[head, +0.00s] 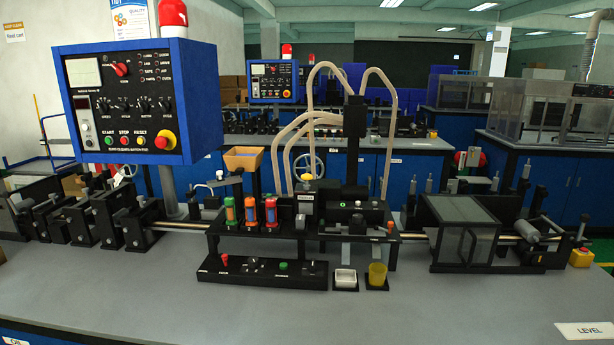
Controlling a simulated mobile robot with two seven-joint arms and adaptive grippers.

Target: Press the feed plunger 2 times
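A black tape machine (400,238) stands mid-bench in the head view, with small controls on it. No label that I can read marks the feed plunger, so I cannot tell which control it is. A knob-topped red control (225,259) stands at the left of the low black front panel (262,275), with a green button (283,266) further right on it. A small white-topped knob (219,175) sticks up behind the machine's left part. Neither of my grippers is in view, and nothing touches these controls.
A blue control box (192,88) hangs at the upper left. Three coloured cylinders (250,210), a white dish (345,279) and a yellow cup (377,274) are at the machine. A clear-covered unit (463,230) stands right. The front grey bench (300,315) is clear.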

